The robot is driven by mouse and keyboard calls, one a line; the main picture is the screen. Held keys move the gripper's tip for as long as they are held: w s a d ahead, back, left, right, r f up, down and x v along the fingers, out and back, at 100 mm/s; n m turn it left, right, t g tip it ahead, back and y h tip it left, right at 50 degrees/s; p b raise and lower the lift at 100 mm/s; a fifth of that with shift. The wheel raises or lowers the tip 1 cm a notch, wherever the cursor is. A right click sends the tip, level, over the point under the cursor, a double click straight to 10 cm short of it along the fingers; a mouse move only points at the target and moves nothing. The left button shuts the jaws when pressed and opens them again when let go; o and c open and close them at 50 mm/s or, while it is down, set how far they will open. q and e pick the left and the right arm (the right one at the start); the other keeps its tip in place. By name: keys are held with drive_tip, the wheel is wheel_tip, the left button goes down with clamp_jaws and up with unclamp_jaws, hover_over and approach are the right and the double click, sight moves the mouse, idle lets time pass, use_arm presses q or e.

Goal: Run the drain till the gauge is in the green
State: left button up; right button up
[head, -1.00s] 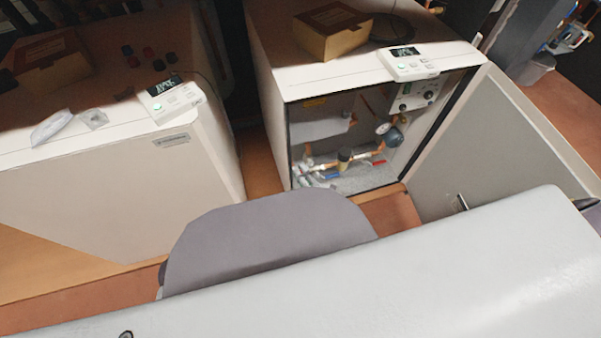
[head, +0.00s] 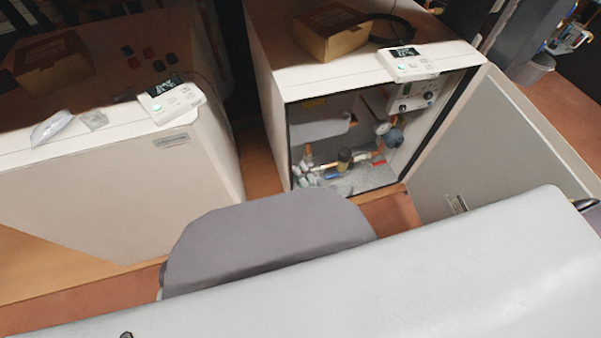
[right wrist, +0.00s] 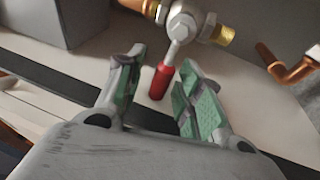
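The open heat pump cabinet shows its pipework in the head view, with a small round gauge (head: 383,128) on the right side; its reading is too small to make out. In the right wrist view a red-handled valve lever (right wrist: 161,82) hangs from a metal valve body (right wrist: 184,22) with brass fittings. My right gripper (right wrist: 163,64) is open, its green-padded fingers on either side of the red lever, with gaps on both sides. I cannot make out either gripper in the head view. Which valve in the head view is this one, I cannot tell.
The cabinet door (head: 490,150) stands open to the right. A control panel (head: 408,63) and a cardboard box (head: 332,32) sit on top of the cabinet. A second, closed unit (head: 110,190) stands to the left. Copper pipe (right wrist: 285,68) runs right of the valve.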

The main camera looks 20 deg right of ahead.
drive_tip(key=shift+s, duration=0.1)
drive_tip(key=v, duration=1.1)
drive_tip(key=shift+s+d, duration=0.15)
drive_tip(key=shift+s, duration=0.2)
drive_tip(key=shift+f, duration=0.1)
idle(0.4)
drive_tip(key=shift+d, duration=0.15)
